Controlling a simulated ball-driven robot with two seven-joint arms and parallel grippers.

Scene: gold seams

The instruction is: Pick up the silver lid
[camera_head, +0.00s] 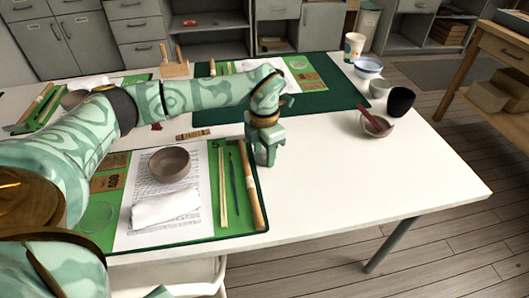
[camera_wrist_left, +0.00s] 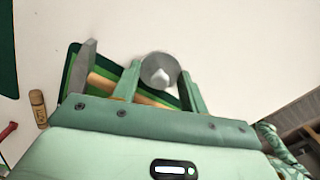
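The silver lid (camera_wrist_left: 158,66) is a small round grey piece with a pale pointed knob. In the left wrist view it lies between the two fingers of my left gripper (camera_wrist_left: 160,84). The fingers are apart, one on each side of it; I cannot tell whether they touch it. In the head view my left gripper (camera_head: 265,157) points down, low over the white table, beside the right edge of the near green mat. The lid is hidden there.
The near green mat (camera_head: 200,232) holds a brown bowl (camera_head: 169,164), a rolled white cloth (camera_head: 165,208) and sticks. A wooden roller (camera_head: 251,186) lies by its right edge. Cups and bowls stand at the far right. The white table (camera_head: 400,185) is clear right of the gripper.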

